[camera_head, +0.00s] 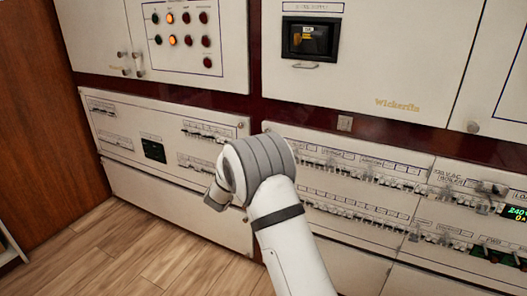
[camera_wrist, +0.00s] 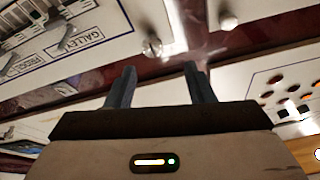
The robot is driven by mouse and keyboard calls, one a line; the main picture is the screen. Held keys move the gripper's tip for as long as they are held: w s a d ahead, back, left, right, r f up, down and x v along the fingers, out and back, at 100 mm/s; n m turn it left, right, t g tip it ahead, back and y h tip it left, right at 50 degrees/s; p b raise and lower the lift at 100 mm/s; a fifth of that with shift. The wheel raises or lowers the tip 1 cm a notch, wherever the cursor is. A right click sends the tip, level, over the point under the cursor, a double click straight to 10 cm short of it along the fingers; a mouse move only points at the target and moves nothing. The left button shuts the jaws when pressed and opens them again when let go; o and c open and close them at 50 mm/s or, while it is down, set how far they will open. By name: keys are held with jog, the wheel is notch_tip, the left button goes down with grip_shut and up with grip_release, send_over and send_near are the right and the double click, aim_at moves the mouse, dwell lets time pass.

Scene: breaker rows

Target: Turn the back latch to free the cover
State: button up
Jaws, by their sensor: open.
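In the wrist view my gripper (camera_wrist: 160,85) is open, its two dark fingers apart with nothing between them. Beyond the fingertips a round metal knob (camera_wrist: 152,47) sits at the corner of a white breaker panel (camera_wrist: 60,70). A second round knob (camera_wrist: 228,20) is on the neighbouring white panel, across a dark red strip. Both knobs are apart from the fingers. In the head view my arm hides the fingers. A small knob (camera_head: 240,125) shows at the upper right corner of the lower left panel (camera_head: 130,100). I cannot tell which knob is the back latch.
A long breaker panel (camera_head: 345,215) with rows of switches lies right of my arm in the head view. Above are white cabinet doors, one with a dark meter (camera_head: 310,39), and a panel of indicator lamps (camera_head: 188,35). Wooden floor (camera_head: 150,250) is clear at lower left.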

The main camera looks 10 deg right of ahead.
jog(key=w+d+r+h+b, duration=0.1)
jog(key=w+d, duration=0.3)
jog(key=w, duration=0.1)
jog(key=shift+d+r+m, duration=0.2)
jog(key=shift+d+m, duration=0.2)
jog(key=shift+c, duration=0.6)
jog(key=c, duration=0.9)
jog(key=shift+o, duration=0.2)
jog(key=shift+g+h+b, duration=0.3)
jog(key=shift+b, duration=0.05)
